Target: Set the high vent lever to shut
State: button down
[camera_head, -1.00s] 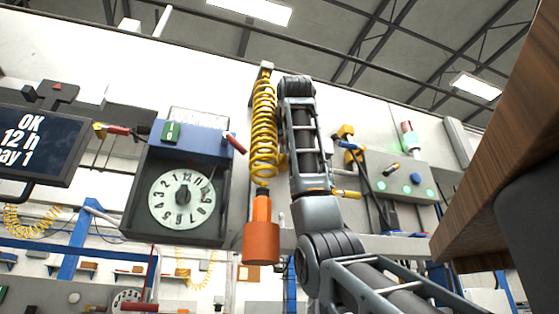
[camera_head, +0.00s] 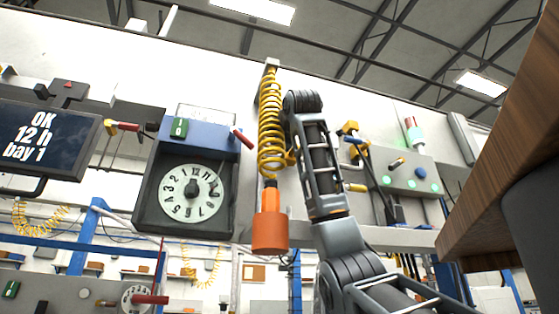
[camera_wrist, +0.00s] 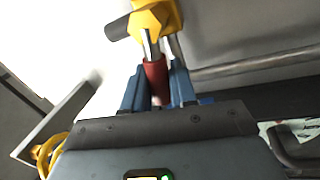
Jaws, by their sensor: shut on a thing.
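In the wrist view, my gripper (camera_wrist: 160,92) is shut on a red lever grip (camera_wrist: 155,73) between its two blue fingers. The lever's metal shaft runs up from the grip to a yellow fitting (camera_wrist: 154,18) with a dark stub on its left. The lever's mark for shut cannot be made out. In the head view, my arm rises right of the yellow coil, and my gripper cannot be clearly made out. A yellow fitting (camera_head: 348,128) with blue beside it shows right of the arm. I cannot tell whether it is the held one.
A yellow coil (camera_head: 270,120) with an orange cylinder (camera_head: 270,232) hangs close beside my arm. A dial box (camera_head: 190,192) and a screen (camera_head: 42,138) stand left. A panel with buttons (camera_head: 421,172) is right. A wooden edge (camera_head: 505,180) fills the far right.

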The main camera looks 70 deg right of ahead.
jog(key=shift+w+a+f+n+t+y, duration=0.1)
jog(key=shift+f+n+t+y, duration=0.15)
jog(key=shift+n, duration=0.45)
jog(key=shift+f+n+t+y, duration=0.15)
jog(key=shift+f+n, duration=0.15)
jog(key=shift+n, duration=0.4)
jog(key=shift+f, duration=0.1)
jog(key=c, duration=1)
grip_release()
jog(key=shift+c, duration=0.2)
jog(key=b+v, duration=0.2)
jog(key=v, duration=0.5)
jog(key=shift+s+a+b, duration=0.25)
jog(key=shift+a+b, duration=0.05)
jog(key=shift+b, duration=0.1)
jog(key=shift+f, duration=0.1)
